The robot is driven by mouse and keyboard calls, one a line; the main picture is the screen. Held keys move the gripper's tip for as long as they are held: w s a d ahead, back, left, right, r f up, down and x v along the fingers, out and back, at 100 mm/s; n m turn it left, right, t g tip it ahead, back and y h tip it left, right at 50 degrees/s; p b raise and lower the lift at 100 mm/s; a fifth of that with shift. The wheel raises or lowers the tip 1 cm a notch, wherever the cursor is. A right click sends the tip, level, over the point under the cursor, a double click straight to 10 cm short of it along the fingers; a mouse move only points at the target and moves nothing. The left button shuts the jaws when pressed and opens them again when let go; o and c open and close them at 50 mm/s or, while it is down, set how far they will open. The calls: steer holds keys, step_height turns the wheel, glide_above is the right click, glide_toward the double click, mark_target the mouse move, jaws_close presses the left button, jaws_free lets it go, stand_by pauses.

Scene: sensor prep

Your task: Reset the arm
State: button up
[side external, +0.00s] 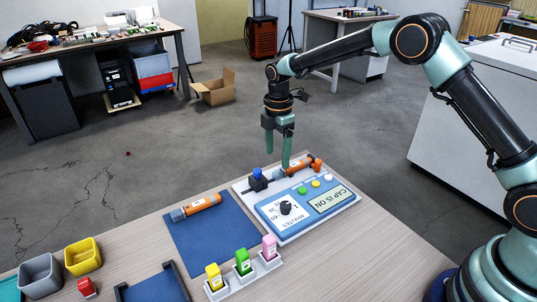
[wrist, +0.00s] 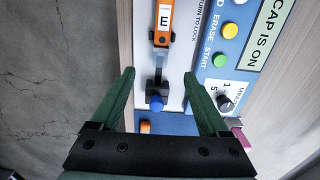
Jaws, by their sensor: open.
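My gripper (side external: 277,150) is open and empty above the far side of the white and blue device (side external: 262,192). In the wrist view its two green fingers (wrist: 159,88) stand apart, with a blue-knobbed black block (wrist: 156,88) showing between them. An orange sensor (side external: 297,168) lies along the device's back edge; in the wrist view it bears an "E" label (wrist: 163,22). The device has a green button (side external: 302,190), yellow button (side external: 315,183), white button (side external: 328,178), black dial (side external: 286,208) and a display (side external: 328,200) reading "CAP IS ON". Exact finger height is unclear.
Another orange sensor (side external: 203,204) with a blue-grey end lies on the blue mat (side external: 212,243). A white rack (side external: 218,291) holds yellow, green and pink pieces. Grey (side external: 40,275) and yellow (side external: 83,257) bins and a red piece (side external: 87,287) stand left. Front right table is clear.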

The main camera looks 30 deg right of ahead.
steer(key=shift+r, duration=0.7)
steer(key=shift+d+r, duration=0.1)
steer(key=shift+r, duration=0.35)
steer(key=s+d+r+m+t, duration=0.35)
steer(key=s+r+m, duration=0.5)
steer(key=r, duration=0.55)
steer(key=s+d+m+t, duration=0.1)
steer(key=s+m, duration=0.3)
steer(key=s, duration=0.3)
steer(key=s+d+r+m+t, duration=0.1)
steer(key=s+d+m, duration=0.1)
steer(key=s+m, duration=0.3)
steer(key=s, duration=0.3)
steer(key=shift+s+d, duration=0.25)
steer(key=shift+r+m, duration=0.15)
steer(key=shift+m, duration=0.1)
